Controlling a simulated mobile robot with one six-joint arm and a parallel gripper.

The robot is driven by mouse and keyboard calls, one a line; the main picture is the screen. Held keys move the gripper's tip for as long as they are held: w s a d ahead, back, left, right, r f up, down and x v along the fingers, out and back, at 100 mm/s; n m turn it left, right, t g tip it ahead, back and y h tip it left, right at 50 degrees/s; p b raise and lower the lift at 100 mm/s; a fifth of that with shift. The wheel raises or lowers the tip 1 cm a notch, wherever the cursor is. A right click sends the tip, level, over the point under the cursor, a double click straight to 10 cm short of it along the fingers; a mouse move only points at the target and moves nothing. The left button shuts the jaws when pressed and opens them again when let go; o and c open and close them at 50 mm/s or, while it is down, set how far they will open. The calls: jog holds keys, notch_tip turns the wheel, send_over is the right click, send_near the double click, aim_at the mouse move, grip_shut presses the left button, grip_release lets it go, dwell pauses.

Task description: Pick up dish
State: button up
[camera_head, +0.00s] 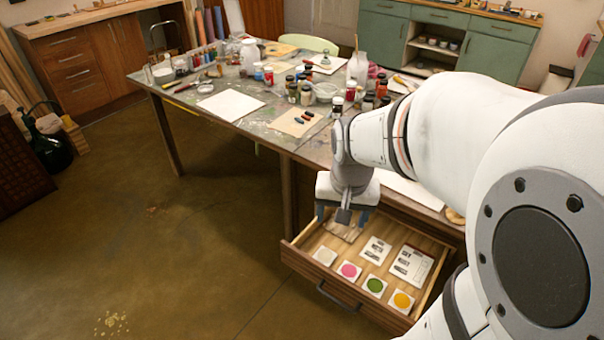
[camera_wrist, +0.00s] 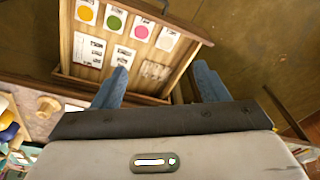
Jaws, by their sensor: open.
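Which dish is meant cannot be told for sure. Small white square dishes lie in a row along the front of the open drawer (camera_head: 303,265): one pale (camera_head: 325,256), one pink (camera_head: 348,271), one green (camera_head: 374,286) and one yellow (camera_head: 401,301). The wrist view also shows the pale (camera_wrist: 167,39), pink (camera_wrist: 141,31), green (camera_wrist: 114,21) and yellow (camera_wrist: 86,13) ones. My gripper (camera_head: 342,216) is open and empty, pointing down above the drawer's back left part. In the wrist view its blue fingers (camera_wrist: 161,70) stand apart, clear of the dishes.
Printed cards (camera_head: 410,264) lie behind the dishes in the drawer. The table (camera_head: 180,97) above holds crowded jars, bottles, a white sheet (camera_head: 230,105) and a pale bowl (camera_head: 325,90). The floor (camera_head: 190,270) left of the drawer is clear.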

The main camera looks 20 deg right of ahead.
aim_at(348, 272)
jog(key=w+d+f+m+b, duration=0.1)
jog(key=f+b, duration=0.3)
jog(key=f, duration=0.4)
jog(key=w+d+f+m+g+b, duration=0.1)
jog(key=w+d+f+m+b, duration=0.1)
jog(key=f+b, duration=0.3)
jog(key=w+d+f+m+b, duration=0.2)
jog(key=d+f+b, duration=0.2)
jog(key=f, duration=0.9)
jog(key=shift+w+d+m+g, duration=0.1)
jog(key=shift+w+m+g, duration=0.05)
jog(key=shift+m+g, duration=0.15)
notch_tip(348, 272, down, 7)
jog(key=b, duration=0.3)
jog(key=shift+w+d+f, duration=0.1)
jog(key=shift+f, duration=0.1)
jog(key=shift+r, duration=0.1)
jog(key=shift+c, duration=0.5)
jog(key=c, duration=0.7)
